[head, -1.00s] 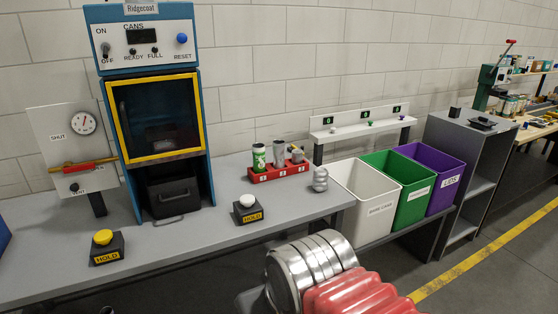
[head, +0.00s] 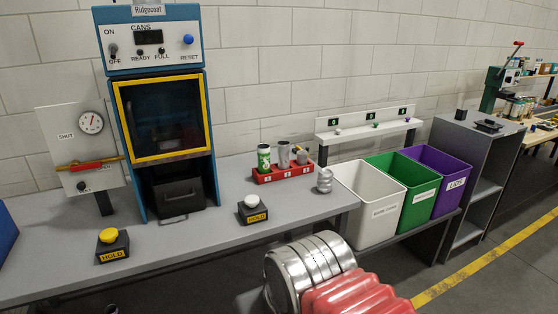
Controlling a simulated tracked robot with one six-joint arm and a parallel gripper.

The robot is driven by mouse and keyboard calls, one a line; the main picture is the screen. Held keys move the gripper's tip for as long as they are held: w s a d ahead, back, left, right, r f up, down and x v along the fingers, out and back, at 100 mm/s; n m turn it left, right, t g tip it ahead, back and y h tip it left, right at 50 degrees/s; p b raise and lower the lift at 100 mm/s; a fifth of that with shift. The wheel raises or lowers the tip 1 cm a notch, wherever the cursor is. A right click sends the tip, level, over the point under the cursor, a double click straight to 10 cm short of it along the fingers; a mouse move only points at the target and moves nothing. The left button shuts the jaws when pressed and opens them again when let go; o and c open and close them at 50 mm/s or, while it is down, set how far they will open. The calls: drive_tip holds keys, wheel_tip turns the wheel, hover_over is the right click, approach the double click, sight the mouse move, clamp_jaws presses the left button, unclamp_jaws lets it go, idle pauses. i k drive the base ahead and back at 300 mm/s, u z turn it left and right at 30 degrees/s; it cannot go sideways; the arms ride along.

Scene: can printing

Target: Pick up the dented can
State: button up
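A silver-grey can with a pinched, uneven side (head: 325,180), which looks like the dented can, stands on the grey bench near its right end, just right of the red rack. The red rack (head: 265,178) holds a green-and-white can (head: 264,158), a plain grey can (head: 283,155) and a third grey item (head: 301,157) whose shape is hard to make out. My arm's silver and red links fill the bottom centre, in front of the bench. My gripper's fingers do not show.
White (head: 368,228), green (head: 414,206) and purple (head: 453,200) bins stand right of the bench. Two HOLD buttons, yellow (head: 110,240) and white (head: 252,206), sit on the bench. The blue can machine (head: 152,85) stands at the back left. The bench front between the buttons is clear.

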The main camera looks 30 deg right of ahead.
sight(284, 146)
drive_tip(key=u, duration=3.65)
drive_tip(key=k, duration=1.85)
drive_tip(key=z, duration=0.05)
